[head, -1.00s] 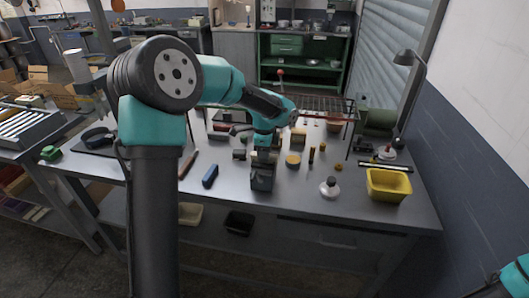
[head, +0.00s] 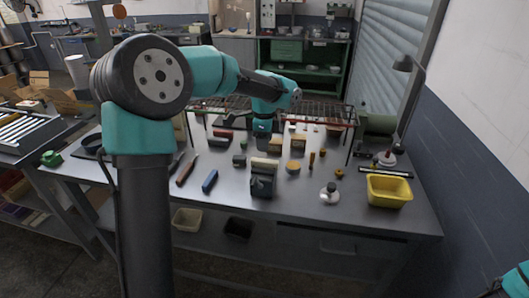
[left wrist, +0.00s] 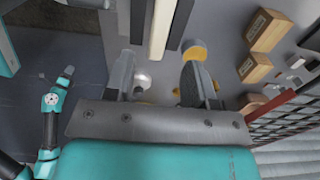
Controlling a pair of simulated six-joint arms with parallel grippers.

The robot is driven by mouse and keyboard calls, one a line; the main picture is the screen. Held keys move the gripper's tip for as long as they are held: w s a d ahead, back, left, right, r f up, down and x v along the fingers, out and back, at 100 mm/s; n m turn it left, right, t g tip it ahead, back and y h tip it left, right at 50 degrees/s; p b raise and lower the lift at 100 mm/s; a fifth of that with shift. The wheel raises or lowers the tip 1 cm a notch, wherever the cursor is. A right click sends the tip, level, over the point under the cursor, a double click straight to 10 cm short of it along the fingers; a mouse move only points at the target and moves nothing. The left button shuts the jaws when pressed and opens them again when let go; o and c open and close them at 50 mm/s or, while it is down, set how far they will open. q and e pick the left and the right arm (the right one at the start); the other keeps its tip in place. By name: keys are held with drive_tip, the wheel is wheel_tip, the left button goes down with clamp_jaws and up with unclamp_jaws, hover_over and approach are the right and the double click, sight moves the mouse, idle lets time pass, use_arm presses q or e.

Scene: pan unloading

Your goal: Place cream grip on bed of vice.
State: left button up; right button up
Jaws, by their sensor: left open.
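The dark grey vice (head: 262,186) stands near the front edge of the bench in the head view. The long cream grip (head: 264,164) lies across the top of the vice. In the left wrist view the cream grip (left wrist: 161,28) shows at the top, between dark bars of the vice (left wrist: 181,22). My left gripper (head: 263,146) is just behind and above the vice in the head view. In the left wrist view its two fingers (left wrist: 158,82) are spread, with nothing between them. My right gripper is out of view; only a bit of that arm shows.
A blue block (head: 210,181) lies left of the vice. A yellow round piece (head: 293,168), a white-topped bottle (head: 329,193) and a yellow bin (head: 389,190) stand to the right. Wooden blocks (head: 298,143) and a wire rack (head: 325,113) are behind.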

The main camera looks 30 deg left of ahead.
use_arm(q)
wheel_tip(320, 180, up, 5)
drive_tip(key=shift+r, duration=0.1)
idle(0.6)
